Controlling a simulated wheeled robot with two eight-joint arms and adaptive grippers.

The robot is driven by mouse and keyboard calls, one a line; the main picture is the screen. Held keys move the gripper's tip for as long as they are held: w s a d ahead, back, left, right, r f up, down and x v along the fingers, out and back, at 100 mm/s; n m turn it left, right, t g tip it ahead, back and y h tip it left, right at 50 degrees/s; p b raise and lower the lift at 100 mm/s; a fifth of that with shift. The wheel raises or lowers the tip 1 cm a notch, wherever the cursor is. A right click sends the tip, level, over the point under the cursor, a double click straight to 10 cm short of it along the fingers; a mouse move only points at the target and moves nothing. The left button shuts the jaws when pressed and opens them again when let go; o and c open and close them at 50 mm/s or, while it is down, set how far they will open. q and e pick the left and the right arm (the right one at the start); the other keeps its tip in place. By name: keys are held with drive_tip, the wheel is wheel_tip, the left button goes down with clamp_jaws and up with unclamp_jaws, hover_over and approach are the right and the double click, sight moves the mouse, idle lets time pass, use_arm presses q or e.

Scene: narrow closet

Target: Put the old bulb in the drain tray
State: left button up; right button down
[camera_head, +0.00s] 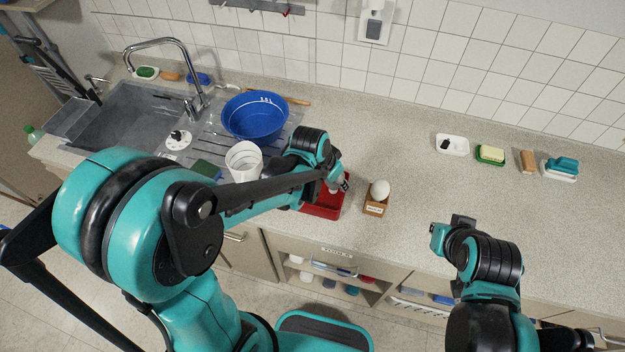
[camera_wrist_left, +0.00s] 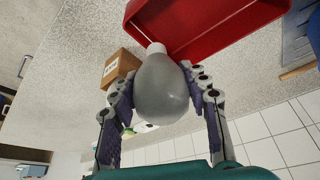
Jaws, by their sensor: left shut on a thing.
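My left gripper (camera_head: 341,184) is over the right part of the red tray (camera_head: 325,210) on the counter. In the left wrist view its fingers (camera_wrist_left: 163,95) are shut on the grey old bulb (camera_wrist_left: 165,92), one on each side of the glass. The bulb's white base points toward the red tray (camera_wrist_left: 215,45). I cannot tell whether the bulb touches the tray. The bulb is mostly hidden in the head view. My right gripper (camera_head: 440,236) is near the counter's front edge, away from the tray; its fingers do not show clearly.
A white bulb (camera_head: 380,190) stands on a small cardboard box (camera_head: 375,207) just right of the tray. A blue basin (camera_head: 254,117) and white bucket (camera_head: 244,161) stand to the left by the sink (camera_head: 130,120). The counter right of the box is clear up to several items at the back.

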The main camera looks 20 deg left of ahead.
use_arm(q)
drive_tip(key=w+a+f, duration=0.1)
drive_tip(key=a+f, duration=0.1)
drive_tip(key=a, duration=0.1)
drive_tip(key=w+a+f+b, duration=0.1)
drive_tip(key=a+f, duration=0.1)
drive_tip(key=a, duration=0.2)
drive_tip(key=w+a+f, duration=0.1)
drive_tip(key=a+f, duration=0.1)
drive_tip(key=a, duration=0.1)
drive_tip(key=shift+w+a+f+b, duration=0.35)
drive_tip(key=shift+w+f, duration=0.05)
drive_tip(key=shift+f+b, duration=0.45)
drive_tip(key=shift+f, duration=1.55)
drive_tip(key=shift+s+f, duration=0.1)
drive_tip(key=o, duration=1.2)
drive_tip(key=shift+c, duration=0.2)
